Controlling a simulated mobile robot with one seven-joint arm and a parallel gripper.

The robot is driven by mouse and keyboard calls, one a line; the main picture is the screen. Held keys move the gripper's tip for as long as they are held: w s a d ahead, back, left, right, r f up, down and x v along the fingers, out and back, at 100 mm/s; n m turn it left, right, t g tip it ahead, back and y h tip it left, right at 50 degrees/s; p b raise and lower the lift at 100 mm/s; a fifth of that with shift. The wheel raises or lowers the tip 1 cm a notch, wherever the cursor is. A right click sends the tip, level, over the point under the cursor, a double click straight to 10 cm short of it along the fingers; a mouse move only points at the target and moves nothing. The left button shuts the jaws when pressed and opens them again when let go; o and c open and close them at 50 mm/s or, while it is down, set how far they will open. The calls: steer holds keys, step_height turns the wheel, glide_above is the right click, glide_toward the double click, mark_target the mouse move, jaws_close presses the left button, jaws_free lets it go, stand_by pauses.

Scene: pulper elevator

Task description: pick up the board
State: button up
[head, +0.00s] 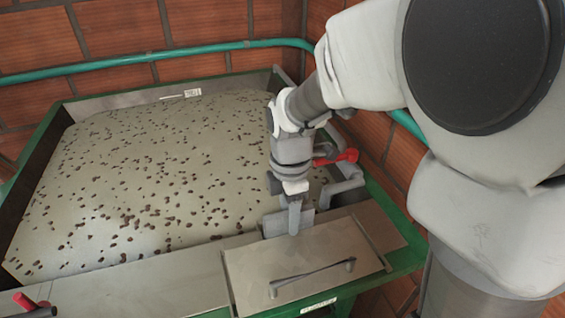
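A small grey metal plate (274,224), which looks like the board, stands upright at the front right edge of the bean bed, just behind a flat metal cover. My gripper (295,217) points down right at this plate, with a finger in front of its face. I see the fingers edge-on, overlapping each other and the plate. I cannot tell whether they are closed on it or only around it. The lower edge of the plate meets the metal rim area, and part of it is hidden behind the finger.
The flat metal cover (305,265) has a bar handle (312,276). A wide bed scattered with brown beans (150,180) fills the green-framed machine. A red-handled valve (336,158) and grey pipe (345,187) sit close right of my gripper. A teal pipe (150,58) runs along the brick wall.

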jaws_close()
stand_by(1.2)
